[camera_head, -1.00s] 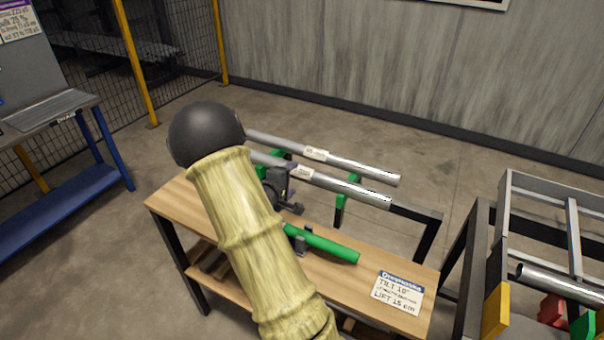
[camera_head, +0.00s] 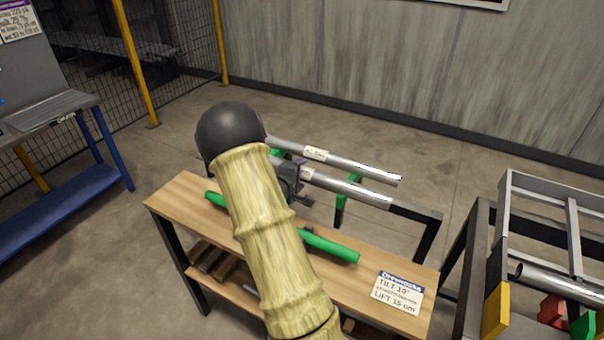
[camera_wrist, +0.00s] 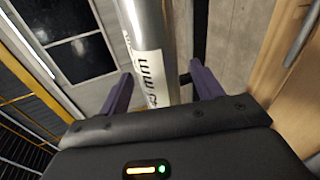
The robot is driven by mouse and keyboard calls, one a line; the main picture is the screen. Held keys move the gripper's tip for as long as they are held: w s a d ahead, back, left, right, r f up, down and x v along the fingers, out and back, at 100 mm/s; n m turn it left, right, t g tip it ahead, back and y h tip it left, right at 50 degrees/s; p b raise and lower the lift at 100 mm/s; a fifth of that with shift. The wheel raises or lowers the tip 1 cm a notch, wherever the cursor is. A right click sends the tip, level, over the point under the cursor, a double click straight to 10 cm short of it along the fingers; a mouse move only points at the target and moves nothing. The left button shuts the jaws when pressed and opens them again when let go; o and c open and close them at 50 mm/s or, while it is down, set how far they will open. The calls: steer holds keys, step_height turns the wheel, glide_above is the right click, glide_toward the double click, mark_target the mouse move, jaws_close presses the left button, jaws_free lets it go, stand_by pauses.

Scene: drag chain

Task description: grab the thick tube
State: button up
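Two shiny metal tubes lie side by side behind the wooden table in the head view, each with a white label. The nearer tube (camera_head: 365,192) looks somewhat thicker than the farther tube (camera_head: 360,166). My gripper (camera_head: 300,168) is at the nearer tube's left part, and my arm hides the tubes' left ends. In the wrist view, my gripper (camera_wrist: 163,80) has its two purple fingers spread apart, with a labelled metal tube (camera_wrist: 145,25) running between their lines of sight, nearer the left finger. I cannot tell how deep the tube sits between them.
A green bar (camera_head: 335,247) lies on the wooden table (camera_head: 370,262), near an instruction card (camera_head: 398,292). Green supports (camera_head: 341,190) stand by the tubes. A metal frame rack (camera_head: 505,230) stands at the right, a blue workbench (camera_head: 75,200) at the left. Floor behind the tubes is clear.

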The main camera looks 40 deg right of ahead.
steer(key=c, duration=1.3)
steer(key=shift+r, duration=0.1)
steer(key=shift+r, duration=0.1)
step_height(320, 180, up, 10)
steer(key=shift+f+p, duration=0.1)
steer(key=shift+p, duration=0.75)
jaws_close()
